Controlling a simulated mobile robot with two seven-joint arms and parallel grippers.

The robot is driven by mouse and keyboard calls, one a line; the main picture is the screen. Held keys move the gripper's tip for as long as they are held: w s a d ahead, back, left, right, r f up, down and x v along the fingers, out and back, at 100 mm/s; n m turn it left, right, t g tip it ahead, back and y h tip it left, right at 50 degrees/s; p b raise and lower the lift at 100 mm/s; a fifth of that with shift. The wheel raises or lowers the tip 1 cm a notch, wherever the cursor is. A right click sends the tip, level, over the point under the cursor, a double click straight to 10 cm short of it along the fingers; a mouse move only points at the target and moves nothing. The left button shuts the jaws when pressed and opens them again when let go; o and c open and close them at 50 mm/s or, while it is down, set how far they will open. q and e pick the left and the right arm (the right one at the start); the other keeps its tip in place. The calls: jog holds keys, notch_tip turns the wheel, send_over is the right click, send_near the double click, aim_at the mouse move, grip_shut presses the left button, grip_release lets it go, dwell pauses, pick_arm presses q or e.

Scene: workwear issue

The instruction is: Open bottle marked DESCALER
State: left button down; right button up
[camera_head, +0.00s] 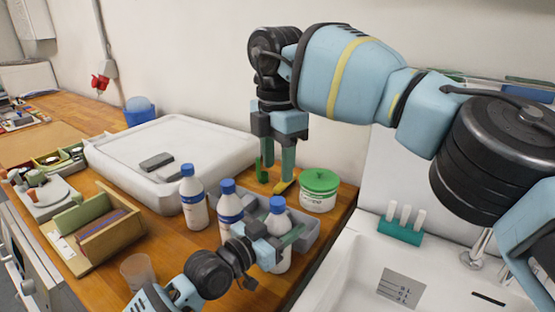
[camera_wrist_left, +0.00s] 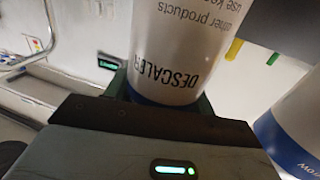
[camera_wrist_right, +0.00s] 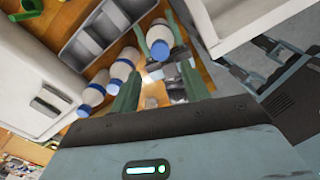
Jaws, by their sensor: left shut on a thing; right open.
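The DESCALER bottle is white with a blue cap (camera_head: 277,204), which is on. Its printed label (camera_wrist_left: 178,62) shows in the left wrist view. My left gripper (camera_head: 284,241) is shut around its body. The bottle looks upright in front of the grey divided tray; its base is partly hidden, so I cannot tell whether it touches the counter. My right gripper (camera_head: 278,172) is open and empty, pointing down behind the bottle, apart from it. In the right wrist view the blue cap (camera_wrist_right: 160,48) lies ahead, near the space between the right fingers.
Two similar blue-capped bottles (camera_head: 194,197) (camera_head: 230,206) stand left of it. A sink (camera_head: 345,270) is at right.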

aim_at(277, 201)
jog(key=shift+f, duration=0.1)
jog(key=shift+f, duration=3.9)
